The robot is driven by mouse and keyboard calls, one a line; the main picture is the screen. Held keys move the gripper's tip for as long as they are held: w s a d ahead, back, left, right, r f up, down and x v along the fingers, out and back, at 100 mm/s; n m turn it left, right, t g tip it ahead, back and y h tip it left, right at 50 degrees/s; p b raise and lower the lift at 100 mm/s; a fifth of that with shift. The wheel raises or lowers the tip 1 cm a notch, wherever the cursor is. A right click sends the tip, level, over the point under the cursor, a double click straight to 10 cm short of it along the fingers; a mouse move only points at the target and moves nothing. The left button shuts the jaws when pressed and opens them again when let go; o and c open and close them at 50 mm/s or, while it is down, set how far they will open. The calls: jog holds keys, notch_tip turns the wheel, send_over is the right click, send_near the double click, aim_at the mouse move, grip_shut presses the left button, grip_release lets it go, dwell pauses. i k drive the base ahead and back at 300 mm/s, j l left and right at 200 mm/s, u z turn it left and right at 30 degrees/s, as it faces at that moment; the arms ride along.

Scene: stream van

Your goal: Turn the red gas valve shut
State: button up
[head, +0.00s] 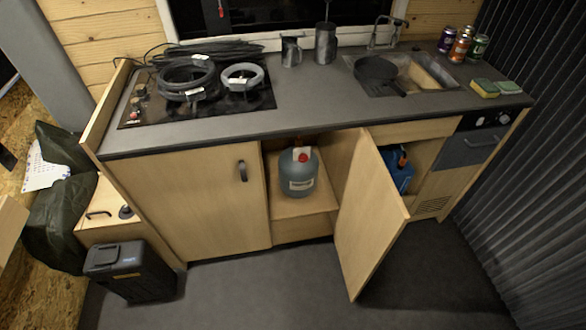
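A grey-blue gas bottle (298,175) stands upright on a wooden shelf inside the open lower cabinet, below the counter. The red gas valve (302,155) sits on its top, against a pale collar. The valve is small in this view, and I cannot tell whether it is open or shut. An open cabinet door (365,215) juts toward me just right of the bottle. My gripper is not in view.
A closed cabinet door (200,205) is left of the bottle. A blue canister (399,172) stands behind the open door. The counter (300,92) overhangs the bottle and carries coiled hoses, a sink and cans. A black bin (130,270) stands left; the front floor is clear.

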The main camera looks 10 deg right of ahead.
aim_at(303, 157)
jog(key=i, duration=1.05)
